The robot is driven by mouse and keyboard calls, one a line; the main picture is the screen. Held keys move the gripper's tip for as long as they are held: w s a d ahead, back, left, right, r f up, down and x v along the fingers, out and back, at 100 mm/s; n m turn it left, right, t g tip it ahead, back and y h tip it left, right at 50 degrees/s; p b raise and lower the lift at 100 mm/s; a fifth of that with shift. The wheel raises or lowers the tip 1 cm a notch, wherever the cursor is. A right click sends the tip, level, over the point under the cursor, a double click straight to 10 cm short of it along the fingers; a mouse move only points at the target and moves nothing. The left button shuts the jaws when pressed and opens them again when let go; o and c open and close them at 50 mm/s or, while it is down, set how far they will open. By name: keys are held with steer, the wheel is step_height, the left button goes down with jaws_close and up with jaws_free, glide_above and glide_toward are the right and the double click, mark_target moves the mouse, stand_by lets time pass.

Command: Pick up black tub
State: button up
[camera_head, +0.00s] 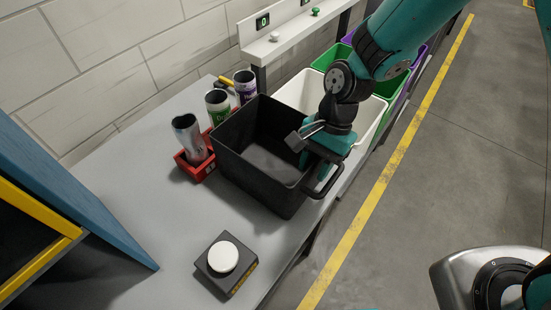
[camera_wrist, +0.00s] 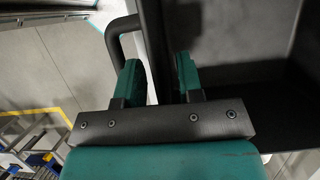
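The black tub (camera_head: 252,183) stands upright on the grey table in the head view, empty as far as I can see, with a handle at its right side. My gripper (camera_head: 317,166) is at that right wall, pointing down. In the wrist view, my gripper's two teal fingers (camera_wrist: 158,80) stand apart with the wall of the tub (camera_wrist: 240,40) between them. The right finger is on the inner side. The left finger is on the outer side, by the handle (camera_wrist: 115,35). A light gap shows beside the left finger, so the gripper looks open.
A red holder (camera_head: 193,169) with printed cans stands left of the tub. A black box with a white button (camera_head: 223,257) is at the front. White (camera_head: 304,92), green and purple bins stand behind. A blue panel (camera_head: 75,190) is at left.

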steer(key=shift+f, duration=0.1)
jaws_close()
stand_by(1.2)
